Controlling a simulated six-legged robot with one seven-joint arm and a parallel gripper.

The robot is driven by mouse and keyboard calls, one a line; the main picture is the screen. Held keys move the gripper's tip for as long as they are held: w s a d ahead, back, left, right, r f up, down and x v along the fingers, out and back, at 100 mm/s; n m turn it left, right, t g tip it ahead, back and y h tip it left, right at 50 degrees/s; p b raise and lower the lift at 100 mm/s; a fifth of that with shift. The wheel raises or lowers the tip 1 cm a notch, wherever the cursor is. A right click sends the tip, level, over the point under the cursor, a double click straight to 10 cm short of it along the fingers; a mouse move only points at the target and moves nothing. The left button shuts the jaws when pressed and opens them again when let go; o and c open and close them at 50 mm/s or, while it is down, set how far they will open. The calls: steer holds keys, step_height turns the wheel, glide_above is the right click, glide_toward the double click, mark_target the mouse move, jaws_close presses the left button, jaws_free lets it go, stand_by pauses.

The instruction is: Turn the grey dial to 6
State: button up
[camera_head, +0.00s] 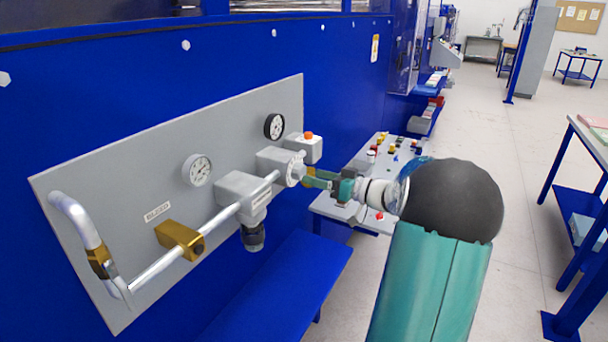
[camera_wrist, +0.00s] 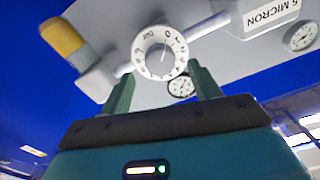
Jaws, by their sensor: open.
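The grey dial (camera_wrist: 160,52) shows in the wrist view as a round pale face with dark figures around its rim. I cannot read for sure which figure it is set to. My gripper (camera_wrist: 160,69) is open, with one green finger on each side of the dial's lower part; I cannot tell whether they touch it. In the head view the dial (camera_head: 295,169) is at the right end of the pipe assembly, and my gripper (camera_head: 308,178) is right in front of it, partly hiding it.
The grey panel (camera_head: 130,215) carries two gauges (camera_head: 198,170), a silver pipe with brass fittings (camera_head: 181,240), and a box with an orange button (camera_head: 308,137). A control desk (camera_head: 350,210) stands behind my arm. A blue ledge (camera_head: 285,290) lies below.

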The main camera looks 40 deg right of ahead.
mark_target(299, 172)
steer(key=x, duration=0.4)
steer(key=shift+w+a, duration=0.1)
steer(key=shift+w, duration=0.1)
steer(key=c, duration=1)
steer(key=shift+o, duration=0.2)
